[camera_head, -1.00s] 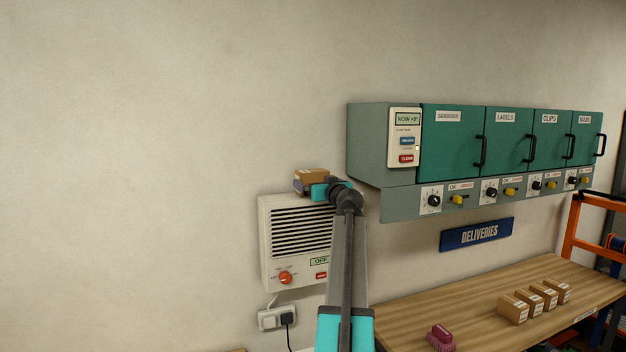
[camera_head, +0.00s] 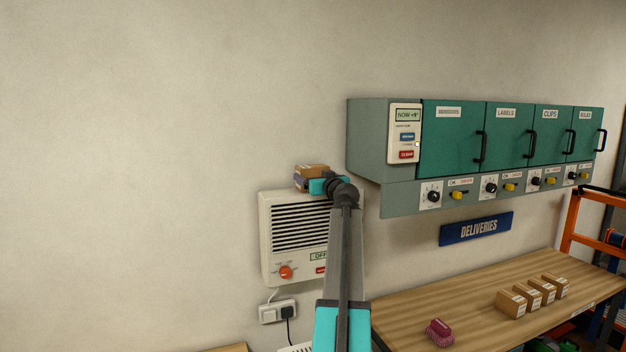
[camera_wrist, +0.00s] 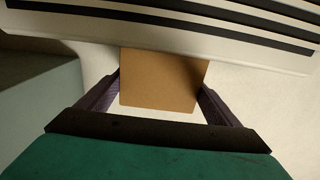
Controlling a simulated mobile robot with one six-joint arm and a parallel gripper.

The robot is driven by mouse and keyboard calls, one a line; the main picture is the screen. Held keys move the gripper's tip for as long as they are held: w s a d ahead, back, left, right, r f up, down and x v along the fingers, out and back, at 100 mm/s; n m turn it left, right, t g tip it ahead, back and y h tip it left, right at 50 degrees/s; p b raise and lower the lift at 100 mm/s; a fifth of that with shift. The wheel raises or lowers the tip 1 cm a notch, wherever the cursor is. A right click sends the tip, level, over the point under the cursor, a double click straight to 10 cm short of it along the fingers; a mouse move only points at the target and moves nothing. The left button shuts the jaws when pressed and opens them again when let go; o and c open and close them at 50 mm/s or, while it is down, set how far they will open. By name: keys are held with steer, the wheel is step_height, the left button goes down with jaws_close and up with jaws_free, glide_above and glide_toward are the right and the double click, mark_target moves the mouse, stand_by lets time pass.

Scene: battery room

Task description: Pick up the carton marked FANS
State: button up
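A small brown carton (camera_head: 312,169) is held up in front of the wall, just above the grey-white heater, in the head view. In the wrist view the plain brown face of this carton (camera_wrist: 160,80) sits between the two dark fingers of my gripper (camera_wrist: 162,92), which look pressed to its sides. In the head view my gripper (camera_head: 302,182) is partly hidden by the carton and my arm. No lettering is readable on the held carton. Several similar cartons (camera_head: 513,304) stand in a row on the wooden table; I cannot read a FANS mark on them.
The heater (camera_head: 270,236) is on the wall close behind my gripper. A green cabinet (camera_head: 452,145) with knobs below hangs to the right, above the DELIVERIES sign (camera_head: 476,229).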

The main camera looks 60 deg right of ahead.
mark_target(315, 167)
steer(key=c, duration=0.5)
steer(key=shift+r, duration=0.25)
steer(key=shift+r+b, duration=1.35)
steer(key=shift+r, duration=0.2)
steer(key=s+d+r+b+v, duration=0.1)
steer(key=b+v, duration=0.5)
steer(key=v, duration=0.9)
steer(key=shift+s+d+r+b, duration=0.35)
steer(key=shift+s+d, duration=0.1)
steer(key=shift+s, duration=0.2)
